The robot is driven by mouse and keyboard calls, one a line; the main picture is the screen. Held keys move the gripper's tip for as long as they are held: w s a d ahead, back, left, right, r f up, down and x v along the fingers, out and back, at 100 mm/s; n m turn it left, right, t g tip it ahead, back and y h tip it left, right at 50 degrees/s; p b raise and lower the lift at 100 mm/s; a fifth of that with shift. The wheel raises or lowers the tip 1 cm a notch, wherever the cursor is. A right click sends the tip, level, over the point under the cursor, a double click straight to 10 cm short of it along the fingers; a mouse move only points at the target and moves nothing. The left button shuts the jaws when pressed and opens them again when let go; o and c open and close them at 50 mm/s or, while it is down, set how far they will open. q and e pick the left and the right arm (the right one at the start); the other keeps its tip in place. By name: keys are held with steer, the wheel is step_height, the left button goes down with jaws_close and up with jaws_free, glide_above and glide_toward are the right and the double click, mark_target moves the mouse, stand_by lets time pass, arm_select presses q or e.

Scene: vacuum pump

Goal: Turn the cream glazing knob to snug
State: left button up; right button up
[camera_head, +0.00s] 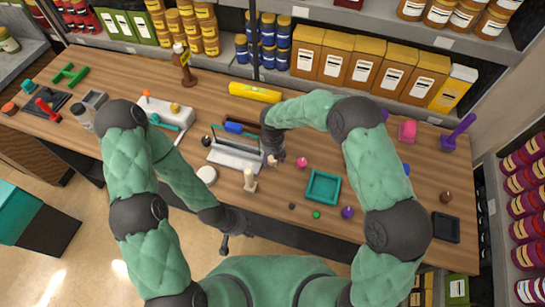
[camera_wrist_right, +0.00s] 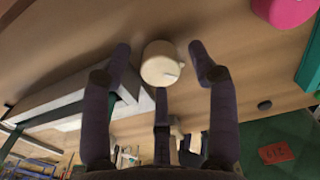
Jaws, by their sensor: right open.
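The cream knob (camera_wrist_right: 161,64) shows in the right wrist view as a short round piece with a small mark on its face. My right gripper (camera_wrist_right: 160,58) is open around it, with a finger on either side and a third below. Gaps show beside the side fingers; whether the lower finger touches it I cannot tell. In the head view my right gripper (camera_head: 272,152) is beside the right end of the grey-white fixture (camera_head: 236,158) and mostly covers the knob. My left gripper (camera_head: 226,241) hangs below the table's front edge, its fingers too small to judge.
A cream upright piece (camera_head: 250,180) stands close in front of the fixture. A pink knob (camera_head: 302,163) and a teal tray (camera_head: 323,187) lie to the right. A yellow cylinder (camera_head: 255,92) lies behind.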

steer(key=shift+f, duration=0.2)
steer(key=c, duration=1.1)
steer(key=shift+m+b, duration=0.55)
steer(key=shift+m, duration=1.25)
steer(key=shift+c, duration=0.2)
steer(key=o, duration=1.1)
steer(key=shift+o, duration=0.2)
step_height(320, 180, up, 12)
